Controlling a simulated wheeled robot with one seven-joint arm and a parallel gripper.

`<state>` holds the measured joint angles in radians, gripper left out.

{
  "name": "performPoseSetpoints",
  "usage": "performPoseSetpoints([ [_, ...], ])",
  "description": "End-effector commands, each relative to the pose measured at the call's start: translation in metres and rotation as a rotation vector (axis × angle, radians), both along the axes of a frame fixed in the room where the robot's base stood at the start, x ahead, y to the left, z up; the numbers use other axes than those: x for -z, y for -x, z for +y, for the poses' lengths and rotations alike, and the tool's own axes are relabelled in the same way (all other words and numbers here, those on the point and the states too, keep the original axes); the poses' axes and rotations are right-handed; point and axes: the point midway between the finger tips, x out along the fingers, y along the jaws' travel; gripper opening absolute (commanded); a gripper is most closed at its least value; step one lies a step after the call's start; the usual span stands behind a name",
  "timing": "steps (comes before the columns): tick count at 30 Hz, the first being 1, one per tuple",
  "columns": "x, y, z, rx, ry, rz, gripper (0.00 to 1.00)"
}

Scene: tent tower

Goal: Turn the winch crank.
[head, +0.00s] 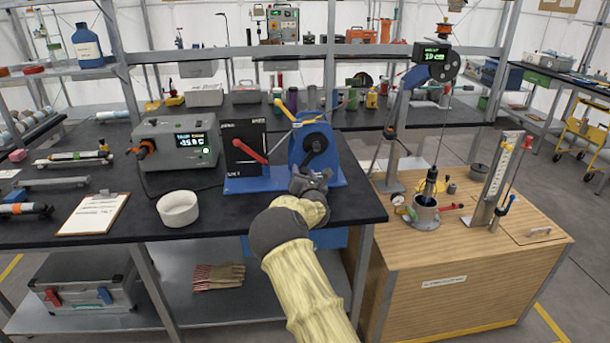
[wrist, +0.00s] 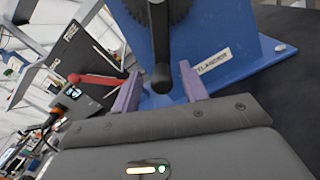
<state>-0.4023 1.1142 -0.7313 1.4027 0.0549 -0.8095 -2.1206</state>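The winch is a blue stand (head: 331,176) on the dark bench, with a black crank (head: 316,144) on its front. In the wrist view the crank's arm (wrist: 160,35) runs down across the blue plate to a rounded dark end (wrist: 162,78). My gripper (head: 312,178) is just in front of the winch, low at the crank. In the wrist view its two purple fingers (wrist: 160,90) stand apart, on either side of the crank's end. A gap shows between the crank's end and each finger, so it is not gripped. In the head view my gripper hides the crank's lower part.
A black panel (head: 240,138) with a red lever (head: 250,151) stands left of the crank. A grey box with a display (head: 180,143) and a white bowl (head: 178,208) are farther left. A wooden cabinet (head: 470,285) with a cable hoist (head: 436,62) stands at right.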

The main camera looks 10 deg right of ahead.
Motion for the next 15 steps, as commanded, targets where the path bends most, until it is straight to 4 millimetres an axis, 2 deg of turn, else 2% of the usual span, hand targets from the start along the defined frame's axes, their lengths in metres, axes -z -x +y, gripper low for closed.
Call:
performPoseSetpoints([
  [8, 0.002, 0.002, -0.001, 0.002, 0.0, 0.003, 0.44],
  [15, 0.002, 0.019, -0.001, 0.002, 0.001, 0.003, 0.44],
])
